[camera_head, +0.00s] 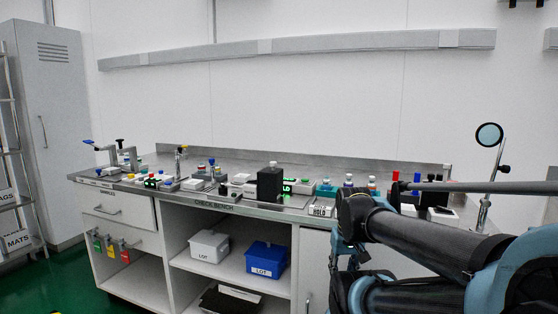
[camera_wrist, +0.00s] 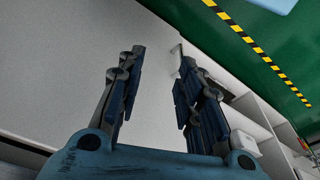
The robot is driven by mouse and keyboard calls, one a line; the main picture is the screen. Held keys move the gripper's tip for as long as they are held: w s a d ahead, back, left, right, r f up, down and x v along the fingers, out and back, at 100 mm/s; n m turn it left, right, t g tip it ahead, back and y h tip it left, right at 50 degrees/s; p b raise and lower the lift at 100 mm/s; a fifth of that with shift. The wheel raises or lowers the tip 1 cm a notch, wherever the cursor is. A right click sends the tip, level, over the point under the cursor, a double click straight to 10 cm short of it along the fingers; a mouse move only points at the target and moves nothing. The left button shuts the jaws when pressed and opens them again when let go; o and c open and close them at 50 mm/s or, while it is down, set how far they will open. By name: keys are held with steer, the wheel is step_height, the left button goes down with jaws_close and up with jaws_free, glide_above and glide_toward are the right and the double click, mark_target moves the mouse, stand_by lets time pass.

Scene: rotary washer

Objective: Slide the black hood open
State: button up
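The black hood (camera_head: 270,185) is a dark, upright box on the steel bench top, near the middle of the head view. A small light knob or cap shows on its top. A green lit display (camera_head: 287,187) sits just right of it. My arm reaches in from the right of the head view, apart from the hood; the fingertips do not show clearly there. In the wrist view my gripper (camera_wrist: 162,62) has its two fingers spread apart with nothing between them. It faces a pale cabinet panel and the floor; the hood is not in that view.
The bench (camera_head: 240,207) carries several small bottles, boxes and fixtures on both sides of the hood. A blue bin (camera_head: 266,260) and a white bin (camera_head: 209,246) stand on the shelf below. A magnifier on a stand (camera_head: 489,135) rises at the right. Green floor lies at the left.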

steer(key=shift+o, duration=0.3)
steer(key=shift+o, duration=0.9)
steer(key=shift+s+r, duration=0.2)
steer(key=shift+r, duration=0.05)
steer(key=w+a+r+n, duration=0.1)
steer(key=w+a+r, duration=0.1)
steer(key=w+r, duration=0.55)
steer(key=w+a+r+n+g, duration=0.15)
steer(key=w+r, duration=0.25)
steer(key=r, duration=0.6)
steer(key=w+a+r+t, duration=0.1)
steer(key=w+a+r, duration=0.3)
steer(key=r, duration=0.5)
steer(key=w+a+r+n+g, duration=0.2)
steer(key=w+a+r, duration=1.1)
steer(key=w+r, duration=0.35)
step_height(320, 180, down, 16)
steer(key=shift+s+a+f, duration=0.15)
steer(key=shift+f, duration=0.1)
steer(key=shift+c, duration=0.6)
